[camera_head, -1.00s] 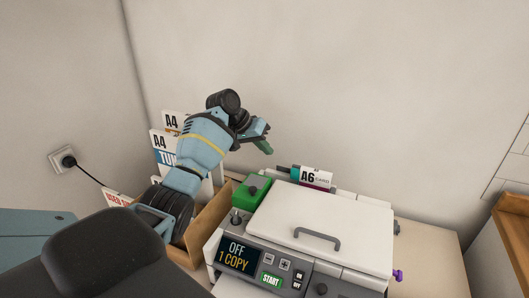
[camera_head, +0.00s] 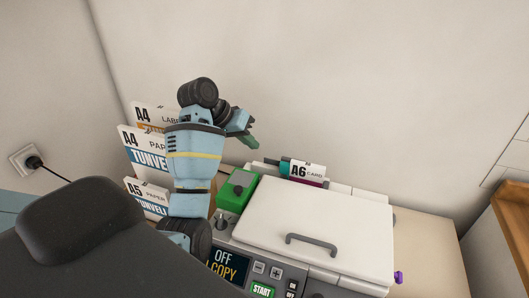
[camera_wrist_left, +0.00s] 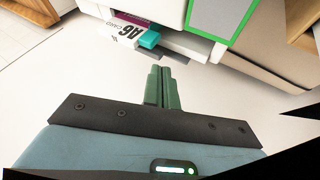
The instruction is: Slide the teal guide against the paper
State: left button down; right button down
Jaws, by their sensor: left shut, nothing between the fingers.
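The teal guide (camera_wrist_left: 150,39) shows in the left wrist view as a small teal block beside the A6 card pack (camera_wrist_left: 125,34), at the back of the copier. In the head view a sliver of the teal guide (camera_head: 285,166) shows at the left end of the A6 card pack (camera_head: 308,171). I cannot tell whether guide and card touch. My left gripper (camera_head: 252,142) is shut and empty, raised above and behind the copier, left of the guide. In the left wrist view its green fingers (camera_wrist_left: 162,72) are together, apart from the guide. My right gripper is not in view.
The white copier lid (camera_head: 320,220) is closed, with a grey handle (camera_head: 312,243). A4 and A5 paper packs (camera_head: 148,152) stand behind my left arm. The counter (camera_head: 428,255) right of the copier is clear.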

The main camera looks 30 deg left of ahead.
pick_arm(q)
jog(key=x, duration=1)
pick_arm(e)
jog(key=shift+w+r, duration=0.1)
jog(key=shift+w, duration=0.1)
